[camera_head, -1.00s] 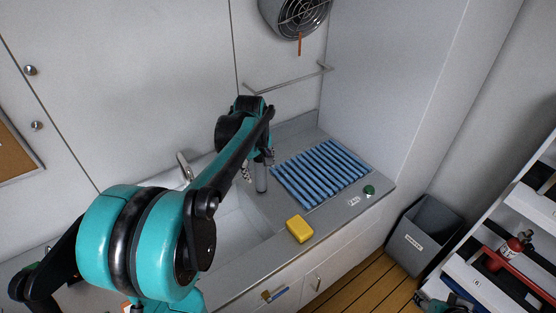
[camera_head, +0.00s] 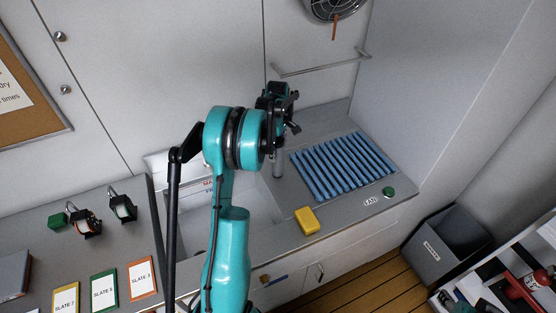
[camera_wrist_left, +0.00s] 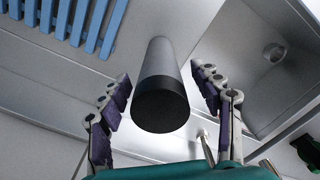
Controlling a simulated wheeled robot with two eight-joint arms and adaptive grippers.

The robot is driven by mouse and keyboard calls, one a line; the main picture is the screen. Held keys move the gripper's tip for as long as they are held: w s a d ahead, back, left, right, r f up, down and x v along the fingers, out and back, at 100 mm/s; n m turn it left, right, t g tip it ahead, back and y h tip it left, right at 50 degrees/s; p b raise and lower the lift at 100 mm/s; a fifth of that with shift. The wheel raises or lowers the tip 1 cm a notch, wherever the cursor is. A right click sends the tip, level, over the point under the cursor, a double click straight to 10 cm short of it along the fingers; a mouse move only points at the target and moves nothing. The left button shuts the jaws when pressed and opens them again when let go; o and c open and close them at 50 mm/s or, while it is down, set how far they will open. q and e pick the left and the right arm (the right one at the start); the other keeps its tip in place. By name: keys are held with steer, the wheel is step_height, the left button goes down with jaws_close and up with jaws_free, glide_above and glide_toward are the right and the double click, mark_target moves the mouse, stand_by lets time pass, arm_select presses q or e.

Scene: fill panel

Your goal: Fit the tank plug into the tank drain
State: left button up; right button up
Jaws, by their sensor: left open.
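A grey cylinder (camera_head: 277,163), apparently the tank plug, stands upright on the counter between the basin and the blue rack. In the left wrist view its black end (camera_wrist_left: 160,106) faces the camera, between the fingers. My left gripper (camera_head: 287,118) is above it, open, with gaps on both sides; it also shows in the left wrist view (camera_wrist_left: 166,92). The basin (camera_head: 262,222) lies left of the cylinder, partly hidden by my left arm. A round fitting in the basin, apparently the drain (camera_wrist_left: 274,53), shows in the left wrist view. My right gripper is not in view.
A blue slatted rack (camera_head: 342,165) lies right of the cylinder. A yellow sponge (camera_head: 307,221) sits by the counter's front edge. A green round item (camera_head: 389,192) lies at the right corner. Slates (camera_head: 104,289) and clips (camera_head: 122,206) occupy the left counter.

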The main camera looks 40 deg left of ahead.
arm_select(q)
steer(key=shift+a+f, duration=0.1)
steer(key=shift+f, duration=0.6)
jaws_close()
steer(key=shift+r, duration=0.15)
